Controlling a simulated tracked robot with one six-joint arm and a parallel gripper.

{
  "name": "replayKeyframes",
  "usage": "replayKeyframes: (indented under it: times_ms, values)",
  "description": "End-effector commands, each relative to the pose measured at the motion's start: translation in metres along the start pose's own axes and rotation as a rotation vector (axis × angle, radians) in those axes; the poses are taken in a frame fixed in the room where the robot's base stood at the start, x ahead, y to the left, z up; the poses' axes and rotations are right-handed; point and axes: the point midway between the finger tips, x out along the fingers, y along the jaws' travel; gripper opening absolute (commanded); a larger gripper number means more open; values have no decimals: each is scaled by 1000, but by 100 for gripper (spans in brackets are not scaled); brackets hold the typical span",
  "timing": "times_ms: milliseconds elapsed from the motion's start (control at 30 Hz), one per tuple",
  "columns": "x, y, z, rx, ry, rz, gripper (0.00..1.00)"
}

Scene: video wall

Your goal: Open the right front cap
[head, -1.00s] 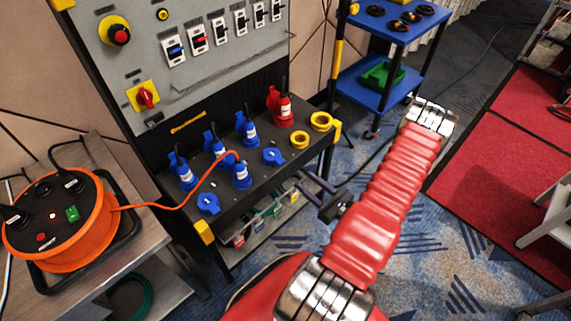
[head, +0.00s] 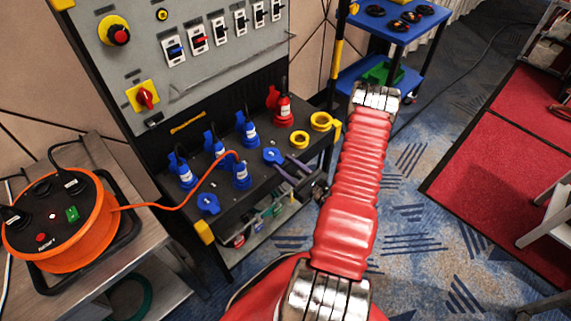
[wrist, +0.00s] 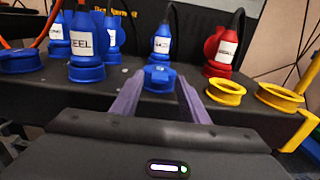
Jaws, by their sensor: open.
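The right front cap (head: 273,156) is blue and lies shut on the sloping black socket panel, at its front edge. In the wrist view the cap (wrist: 158,76) sits centred between my two purple fingers. My gripper (head: 284,170) is open and empty. Its fingertips reach the cap's near side, one on the left and one on the right; whether they touch it I cannot tell. A second blue cap (head: 208,204) is at the front left.
Blue plugs (head: 241,175) stand left of and behind the cap, with a red plug (head: 283,109) behind. Yellow rings (head: 299,140) are to its right. An orange cable (head: 190,200) runs from the plugs to the orange reel (head: 75,245). A blue cart (head: 362,80) stands behind right.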

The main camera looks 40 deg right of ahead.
Motion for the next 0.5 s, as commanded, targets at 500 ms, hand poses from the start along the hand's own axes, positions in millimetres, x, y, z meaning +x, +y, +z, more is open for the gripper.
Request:
replayKeyframes:
  times_ms: [500]
  values:
    - [9, 0, 0, 0, 0, 0, 36]
